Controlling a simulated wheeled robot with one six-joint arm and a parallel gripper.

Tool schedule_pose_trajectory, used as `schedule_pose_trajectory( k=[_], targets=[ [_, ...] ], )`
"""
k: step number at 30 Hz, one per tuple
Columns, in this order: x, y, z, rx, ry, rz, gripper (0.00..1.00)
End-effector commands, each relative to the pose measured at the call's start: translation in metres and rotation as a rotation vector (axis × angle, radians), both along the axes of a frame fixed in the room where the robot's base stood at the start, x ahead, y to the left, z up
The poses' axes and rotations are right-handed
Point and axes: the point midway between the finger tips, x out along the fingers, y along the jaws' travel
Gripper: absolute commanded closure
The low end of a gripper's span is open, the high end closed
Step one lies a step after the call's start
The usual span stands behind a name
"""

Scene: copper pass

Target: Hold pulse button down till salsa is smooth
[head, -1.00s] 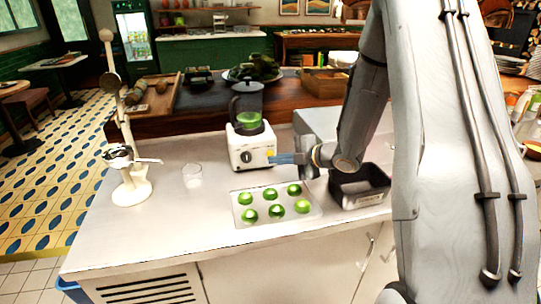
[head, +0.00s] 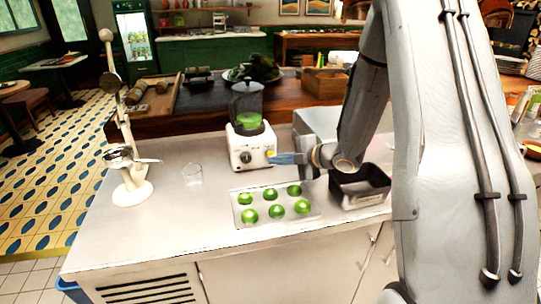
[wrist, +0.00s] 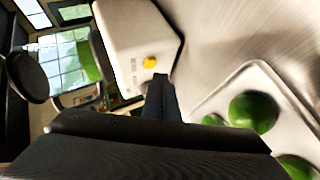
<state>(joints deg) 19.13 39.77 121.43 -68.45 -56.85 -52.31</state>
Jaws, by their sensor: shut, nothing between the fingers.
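The blender has a cream base (head: 240,152) with a dark dial and a yellow pulse button (head: 270,153). Its dark-lidded jar (head: 247,108) holds green salsa (head: 249,120); I cannot tell how smooth it is. My gripper (head: 271,158) is shut and empty, its fingertips at the right side of the base front, right by the button. In the wrist view the yellow button (wrist: 150,62) shows uncovered just beyond the fingertips (wrist: 160,80). I cannot tell whether they touch it.
A tray (head: 236,222) with several green halves lies in front of the blender. A dark bin (head: 360,190) stands under my wrist at the right.

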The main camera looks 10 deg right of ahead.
Motion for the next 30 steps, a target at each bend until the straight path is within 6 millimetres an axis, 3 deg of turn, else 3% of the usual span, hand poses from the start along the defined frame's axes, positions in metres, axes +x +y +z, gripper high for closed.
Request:
schedule_pose_trajectory(
  k=[30],
  targets=[
    [0.0078,0.0001,0.0000,-0.001,-0.001,0.000,1.00]
  ],
)
